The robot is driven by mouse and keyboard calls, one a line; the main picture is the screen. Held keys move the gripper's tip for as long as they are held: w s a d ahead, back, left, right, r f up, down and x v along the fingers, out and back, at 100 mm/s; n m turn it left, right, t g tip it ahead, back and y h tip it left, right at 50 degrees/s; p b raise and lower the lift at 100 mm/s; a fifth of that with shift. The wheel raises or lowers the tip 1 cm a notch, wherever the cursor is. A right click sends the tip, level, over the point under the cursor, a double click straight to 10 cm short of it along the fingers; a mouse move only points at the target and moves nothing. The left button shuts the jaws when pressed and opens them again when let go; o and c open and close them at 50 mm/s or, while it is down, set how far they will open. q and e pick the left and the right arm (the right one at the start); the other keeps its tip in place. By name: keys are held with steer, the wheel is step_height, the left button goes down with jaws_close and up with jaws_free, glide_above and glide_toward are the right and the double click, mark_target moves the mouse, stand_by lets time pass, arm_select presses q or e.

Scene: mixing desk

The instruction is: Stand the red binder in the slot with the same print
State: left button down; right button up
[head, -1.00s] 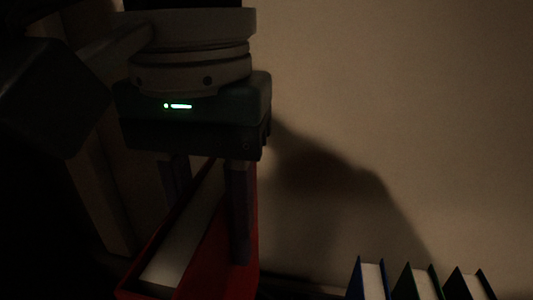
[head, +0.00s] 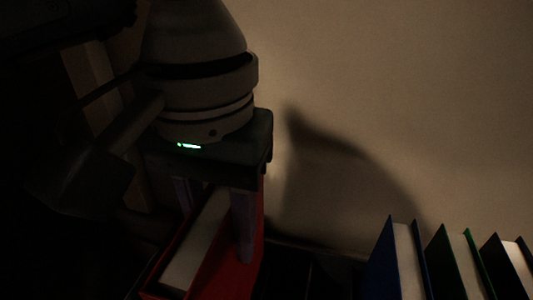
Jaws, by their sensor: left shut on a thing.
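The red binder (head: 240,277) stands upright in the lower middle of the head view, with its white pages showing along the top. My left gripper (head: 217,225) is shut on the red binder from above, one finger on each side of it. The binder's lower part is cut off by the picture's bottom edge. Dark shapes, perhaps slots, lie to the right of the red binder, but it is too dark to make out any print. My right gripper does not show.
A blue binder (head: 381,267), a green binder (head: 455,266) and a black binder (head: 501,270) stand in a row at the lower right. A plain wall (head: 400,100) is behind. Between the red and blue binders is a dark gap.

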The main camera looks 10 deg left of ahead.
arm_select(q)
steer(key=shift+f+b, duration=1.7)
steer(key=shift+f, duration=1.45)
steer(key=shift+b, duration=0.6)
steer(key=shift+f+b, duration=0.3)
steer(key=shift+b, duration=0.15)
steer(key=shift+c, duration=2.2)
jaws_free()
